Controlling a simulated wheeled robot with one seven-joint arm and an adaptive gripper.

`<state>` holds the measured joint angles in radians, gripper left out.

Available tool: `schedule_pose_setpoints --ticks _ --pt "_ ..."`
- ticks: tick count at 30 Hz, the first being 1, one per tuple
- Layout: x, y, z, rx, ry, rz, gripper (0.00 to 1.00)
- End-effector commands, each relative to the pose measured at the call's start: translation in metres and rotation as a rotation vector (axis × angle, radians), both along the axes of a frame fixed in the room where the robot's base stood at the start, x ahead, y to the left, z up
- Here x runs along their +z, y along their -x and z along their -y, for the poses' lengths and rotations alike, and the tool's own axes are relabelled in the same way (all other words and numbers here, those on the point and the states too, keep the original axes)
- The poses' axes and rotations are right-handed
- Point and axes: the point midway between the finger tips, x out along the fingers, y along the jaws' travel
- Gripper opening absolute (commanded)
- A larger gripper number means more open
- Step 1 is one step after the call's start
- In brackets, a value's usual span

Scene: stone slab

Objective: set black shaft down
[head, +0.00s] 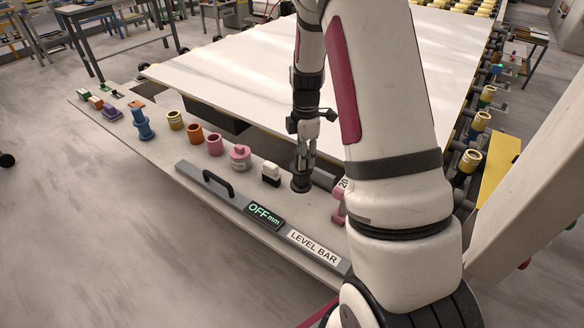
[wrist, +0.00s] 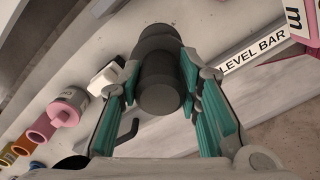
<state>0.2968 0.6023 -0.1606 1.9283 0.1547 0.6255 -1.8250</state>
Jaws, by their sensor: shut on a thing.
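The black shaft (wrist: 160,75) is a dark cylinder with stepped, ringed sections. In the wrist view it sits between the two teal-padded fingers of my gripper (wrist: 160,92), which is shut on it. In the head view my gripper (head: 304,158) points down over the pale shelf (head: 225,180) beside the slab. The shaft's dark lower end (head: 301,184) shows below the fingers, upright, at or just above the shelf surface; I cannot tell whether it touches. The fingers hide its upper part there.
A white-and-black block (head: 271,174) and a pink knobbed piece (head: 240,158) stand left of the shaft. A grey level bar (head: 300,243) with a black handle lies in front. Pink, orange, yellow and blue pieces line the shelf further left. The stone slab (head: 240,70) lies behind.

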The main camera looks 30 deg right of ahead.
Motion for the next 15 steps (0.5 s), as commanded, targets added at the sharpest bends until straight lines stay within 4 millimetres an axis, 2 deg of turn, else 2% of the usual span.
schedule_pose_setpoints --ticks 3,11,15 --pt "-0.019 0.001 0.000 -0.001 0.001 -0.001 0.00" --pt "-0.039 0.000 0.000 -0.001 0.000 -0.001 0.00" --pt "-0.059 0.001 0.000 -0.001 -0.001 -0.002 0.00"
